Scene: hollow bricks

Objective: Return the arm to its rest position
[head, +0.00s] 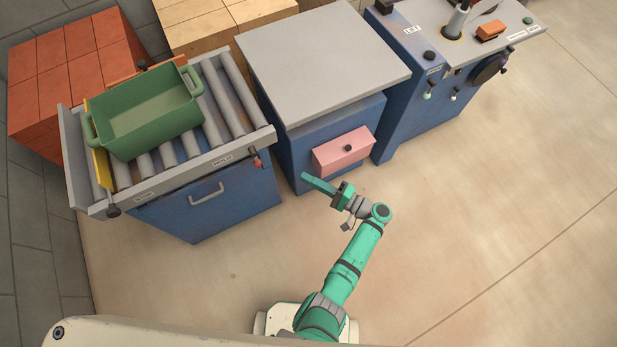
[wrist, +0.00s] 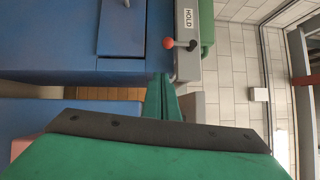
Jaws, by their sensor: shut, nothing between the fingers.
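My arm is green and reaches up from my base in the head view, bent at the elbow joint. My gripper (head: 318,184) points to the left and is shut and empty. It is in front of the blue cabinet with the pink drawer, above the floor. In the wrist view the shut green fingers (wrist: 162,100) show at the middle, beyond the dark edge of my gripper's body.
A roller table (head: 199,165) holds a green bin (head: 150,130) at the left. The grey-topped cabinet (head: 320,60) has a pink drawer (head: 343,151) close to my gripper. A blue machine (head: 400,125) stands at the right. Floor at the lower right is clear.

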